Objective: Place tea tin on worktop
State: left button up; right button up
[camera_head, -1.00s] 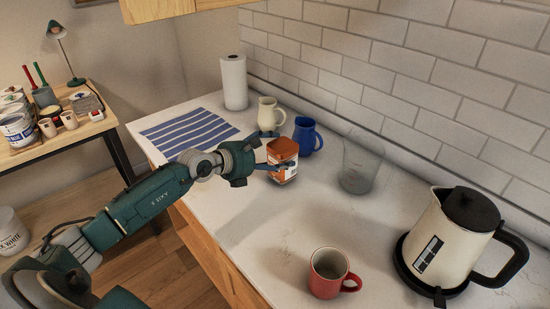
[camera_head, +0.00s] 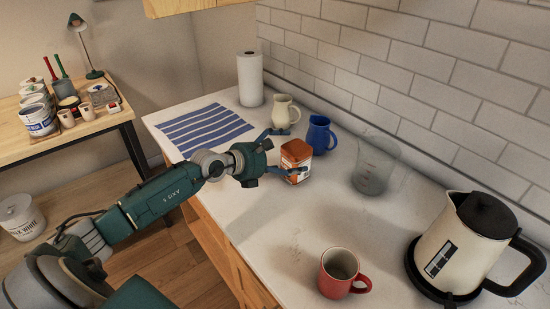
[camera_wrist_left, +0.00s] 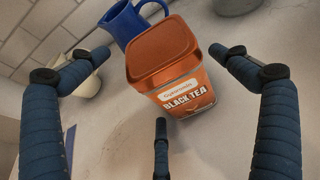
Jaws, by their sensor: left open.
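The tea tin (camera_head: 296,162), orange with a white label, stands on the pale worktop (camera_head: 290,225) near the blue jug. In the left wrist view the tin (camera_wrist_left: 170,65) shows its orange lid and the words BLACK TEA. My left gripper (camera_head: 289,151) is open, with its fingers spread around the near side of the tin. In the left wrist view gaps show between the tin and the side fingers, and a third finger is below it. The tin's base is partly hidden by a finger in the head view. My right gripper is not in view.
A blue jug (camera_head: 319,134) and a cream jug (camera_head: 285,111) stand close behind the tin. A clear measuring jug (camera_head: 374,168) is to its right. A red mug (camera_head: 338,275) and a kettle (camera_head: 462,245) are nearer. A striped cloth (camera_head: 205,129) lies left. The worktop's middle is clear.

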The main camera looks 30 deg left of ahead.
pick_arm(q)
jog(key=b+v, duration=0.1)
jog(key=v, duration=1)
jog(key=shift+s, duration=0.15)
dwell(0.3)
